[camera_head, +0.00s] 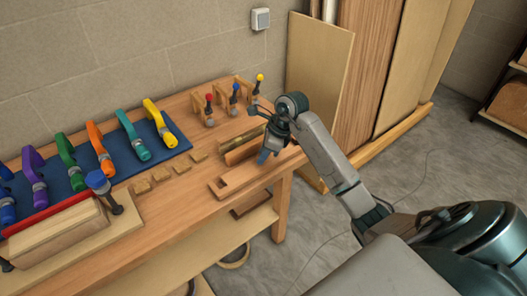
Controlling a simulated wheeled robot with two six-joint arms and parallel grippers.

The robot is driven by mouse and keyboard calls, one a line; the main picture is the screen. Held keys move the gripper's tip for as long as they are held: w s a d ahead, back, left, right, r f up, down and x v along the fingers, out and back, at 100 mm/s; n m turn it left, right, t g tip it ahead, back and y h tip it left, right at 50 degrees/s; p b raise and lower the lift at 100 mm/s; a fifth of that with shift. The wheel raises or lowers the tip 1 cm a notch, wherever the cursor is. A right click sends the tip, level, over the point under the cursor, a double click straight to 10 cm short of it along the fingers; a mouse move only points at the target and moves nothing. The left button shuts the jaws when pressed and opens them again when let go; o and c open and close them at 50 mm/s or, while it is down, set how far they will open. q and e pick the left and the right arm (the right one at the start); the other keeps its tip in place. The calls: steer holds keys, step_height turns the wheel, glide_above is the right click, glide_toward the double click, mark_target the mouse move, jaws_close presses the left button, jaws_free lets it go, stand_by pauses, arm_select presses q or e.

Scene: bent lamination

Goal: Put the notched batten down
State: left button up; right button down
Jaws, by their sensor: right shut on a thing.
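My right gripper (264,153) is over the right end of the workbench, pointing down, shut on the notched batten (234,181). The batten is a pale brown wooden bar with a notch near its left end. It lies at or just above the bench top near the front edge; I cannot tell whether it touches. The gripper hides part of its middle. My left gripper is not in view.
Another wooden piece (240,152) lies behind the batten. Layered wood (62,240) sits front left.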

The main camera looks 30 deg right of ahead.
steer(key=shift+f, duration=0.1)
steer(key=c, duration=1.1)
jaws_free()
steer(key=shift+c, duration=0.2)
arm_select(q)
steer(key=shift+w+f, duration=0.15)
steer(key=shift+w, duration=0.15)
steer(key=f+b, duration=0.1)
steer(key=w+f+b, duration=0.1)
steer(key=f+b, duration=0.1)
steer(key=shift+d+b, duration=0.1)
steer(key=shift+b, duration=0.2)
arm_select(e)
steer(key=v, duration=1.2)
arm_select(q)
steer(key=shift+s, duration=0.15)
arm_select(e)
steer(key=shift+a, duration=0.1)
